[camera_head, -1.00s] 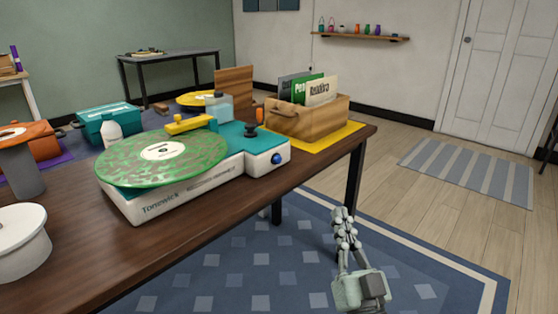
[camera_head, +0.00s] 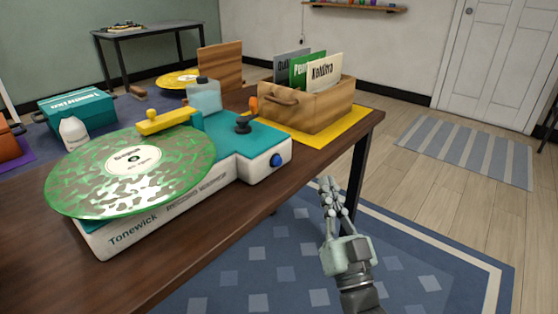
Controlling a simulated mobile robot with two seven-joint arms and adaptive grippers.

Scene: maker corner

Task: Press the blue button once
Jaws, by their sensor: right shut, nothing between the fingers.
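The blue button (camera_head: 276,160) is a small round knob on the front right end of the white and teal record player (camera_head: 240,172). The record player stands on the brown wooden table, with a green patterned record (camera_head: 110,190) on its platter. My right gripper (camera_head: 328,183) is shut and empty. It is off the table's front edge, to the right of the button and a little lower in the picture, clear of it. My left gripper is not in view.
A wooden crate of record sleeves (camera_head: 300,108) sits on a yellow mat (camera_head: 340,133) behind the button. A white bottle (camera_head: 74,134) and teal box (camera_head: 60,118) are at the left. Space before the button looks clear.

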